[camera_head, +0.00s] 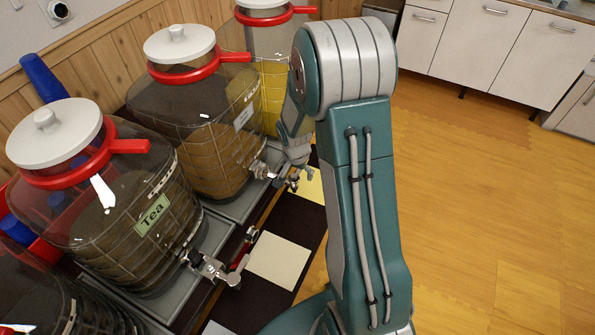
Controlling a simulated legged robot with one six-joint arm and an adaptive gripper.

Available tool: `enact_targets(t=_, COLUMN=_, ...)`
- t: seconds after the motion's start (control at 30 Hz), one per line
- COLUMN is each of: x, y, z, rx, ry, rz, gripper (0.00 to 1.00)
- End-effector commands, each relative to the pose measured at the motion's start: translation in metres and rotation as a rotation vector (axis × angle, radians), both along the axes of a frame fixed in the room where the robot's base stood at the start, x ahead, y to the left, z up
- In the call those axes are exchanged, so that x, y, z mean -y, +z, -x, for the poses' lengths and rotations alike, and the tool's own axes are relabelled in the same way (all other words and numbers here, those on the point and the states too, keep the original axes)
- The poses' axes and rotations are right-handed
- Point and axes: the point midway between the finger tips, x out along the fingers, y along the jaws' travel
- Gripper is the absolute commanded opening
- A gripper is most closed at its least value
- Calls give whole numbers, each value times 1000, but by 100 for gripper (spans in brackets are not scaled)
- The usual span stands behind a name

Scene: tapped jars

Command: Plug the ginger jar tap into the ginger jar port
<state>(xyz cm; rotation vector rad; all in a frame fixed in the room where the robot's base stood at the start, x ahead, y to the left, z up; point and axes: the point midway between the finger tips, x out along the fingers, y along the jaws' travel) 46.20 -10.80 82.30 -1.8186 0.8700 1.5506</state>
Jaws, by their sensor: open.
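My gripper (296,175) is partly hidden by my arm. It is at the front of the second jar (195,135), close to a silver tap (290,183). The jaws are open, and I cannot tell whether they touch this tap. A silver fitting (259,169) shows low on that jar's front; whether the tap sits in it is unclear. The jar's label (243,117) is too small to read, so I cannot tell which jar is ginger. The nearer jar (125,245) is labelled Tea and has a silver tap with a red handle (215,270) at its front.
A jar with yellow contents (273,85) stands farther back, and a dark jar (70,305) is at the lower left. The jars stand in a row on grey trays (190,300) along a wooden wall. White cabinets (490,45) stand across a clear wooden floor (490,190).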

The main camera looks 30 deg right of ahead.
Motion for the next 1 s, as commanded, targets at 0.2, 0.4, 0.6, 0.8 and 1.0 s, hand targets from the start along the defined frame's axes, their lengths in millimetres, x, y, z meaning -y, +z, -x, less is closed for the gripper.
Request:
enact_targets(t=0.2, x=0, y=5, z=0, rx=1, ry=0, rz=1, gripper=89)
enact_targets(t=0.4, x=-1, y=10, z=1, rx=1, ry=1, rz=1, gripper=89)
enact_targets(t=0.6, x=-2, y=15, z=1, rx=1, ry=1, rz=1, gripper=89)
enact_targets(t=0.8, x=-2, y=20, z=2, rx=0, ry=0, rz=0, gripper=89)
enact_targets(t=1.0, x=-3, y=25, z=3, rx=0, ry=0, rz=0, gripper=89)
